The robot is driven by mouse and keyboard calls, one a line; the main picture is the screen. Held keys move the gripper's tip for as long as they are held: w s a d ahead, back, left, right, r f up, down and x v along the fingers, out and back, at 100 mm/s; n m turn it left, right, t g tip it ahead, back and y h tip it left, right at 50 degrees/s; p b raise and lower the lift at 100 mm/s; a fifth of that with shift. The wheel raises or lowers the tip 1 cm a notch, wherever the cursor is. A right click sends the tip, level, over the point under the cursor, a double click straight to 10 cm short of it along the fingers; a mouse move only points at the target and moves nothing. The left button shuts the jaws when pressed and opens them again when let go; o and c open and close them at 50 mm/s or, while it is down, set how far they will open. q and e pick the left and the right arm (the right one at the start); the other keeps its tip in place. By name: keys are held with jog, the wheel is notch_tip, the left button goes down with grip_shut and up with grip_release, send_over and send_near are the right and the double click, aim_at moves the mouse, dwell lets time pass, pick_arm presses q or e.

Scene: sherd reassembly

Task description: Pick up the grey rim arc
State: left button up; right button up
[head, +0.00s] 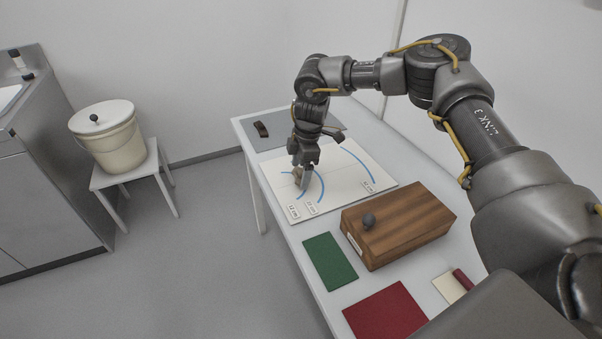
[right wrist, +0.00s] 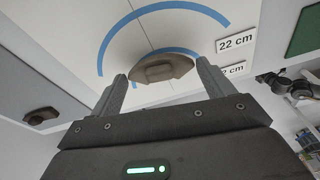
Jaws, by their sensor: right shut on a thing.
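A grey-brown curved sherd (right wrist: 152,68), which fits the grey rim arc, is between the fingers of my right gripper (right wrist: 162,82) in the right wrist view. In the head view my right gripper (head: 302,181) points down over the left part of the white chart sheet (head: 345,187). It is shut on the sherd, and only a small tan bit of it (head: 297,172) shows there. I cannot tell whether the sherd touches the sheet. My left gripper is out of view.
A dark brown piece (head: 261,129) lies on the grey mat (head: 275,138) behind the sheet. A wooden box (head: 398,222) with a dark knob stands to the right. Green (head: 330,261) and red (head: 386,311) mats lie in front. A lidded bucket (head: 107,137) is on a stool at left.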

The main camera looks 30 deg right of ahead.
jog(key=s+a+r, duration=0.9)
jog(key=s+r, duration=0.2)
jog(key=r, duration=0.1)
pick_arm(q)
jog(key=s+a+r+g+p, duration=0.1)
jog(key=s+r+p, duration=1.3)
jog(key=p, duration=1.3)
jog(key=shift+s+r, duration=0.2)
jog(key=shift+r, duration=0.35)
pick_arm(e)
jog(key=s+d+r+m, duration=0.1)
jog(key=s+r+m, duration=0.1)
jog(key=r, duration=0.7)
jog(key=s+r+m, duration=0.2)
jog(key=s+r, duration=0.1)
jog(key=r, duration=0.6)
jog(key=shift+s+d+r+m+t, duration=0.15)
jog(key=shift+d+m+t, duration=0.15)
jog(key=shift+d, duration=0.05)
